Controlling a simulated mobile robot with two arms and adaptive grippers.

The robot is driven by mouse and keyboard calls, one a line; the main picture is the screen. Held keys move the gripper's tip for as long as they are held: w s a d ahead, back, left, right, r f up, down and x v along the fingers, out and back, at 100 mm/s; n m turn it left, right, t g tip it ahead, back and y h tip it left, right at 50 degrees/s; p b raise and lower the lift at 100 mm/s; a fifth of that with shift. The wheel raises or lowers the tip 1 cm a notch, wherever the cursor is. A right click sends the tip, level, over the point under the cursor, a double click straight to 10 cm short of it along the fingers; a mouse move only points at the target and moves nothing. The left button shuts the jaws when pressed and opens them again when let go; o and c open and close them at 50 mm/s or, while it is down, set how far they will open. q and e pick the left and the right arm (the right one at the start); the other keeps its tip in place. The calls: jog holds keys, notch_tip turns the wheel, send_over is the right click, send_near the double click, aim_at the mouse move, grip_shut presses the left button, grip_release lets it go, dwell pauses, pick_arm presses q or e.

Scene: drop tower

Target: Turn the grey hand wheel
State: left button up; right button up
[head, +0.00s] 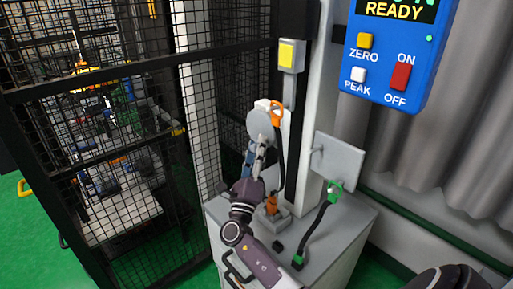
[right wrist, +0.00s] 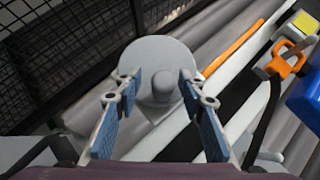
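The grey hand wheel (head: 260,124) is a round disc on the white cabinet's upright, facing my right gripper. In the right wrist view the wheel (right wrist: 150,58) fills the upper middle, with a small rounded grey knob on its face. My right gripper (head: 256,156) is just below and in front of the wheel in the head view. In the right wrist view the gripper (right wrist: 158,92) is open, its blue-padded fingers on either side of the knob with gaps showing. Whether a fingertip touches the disc I cannot tell.
An orange-handled lever (head: 277,113) stands close right of the wheel. A green-handled lever (head: 334,188) and an orange knob (head: 271,204) sit on the cabinet top. A black mesh cage (head: 100,120) stands left. A blue control panel (head: 393,60) reads READY at upper right.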

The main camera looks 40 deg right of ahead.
jog(key=shift+r, duration=0.1)
jog(key=v, duration=1.2)
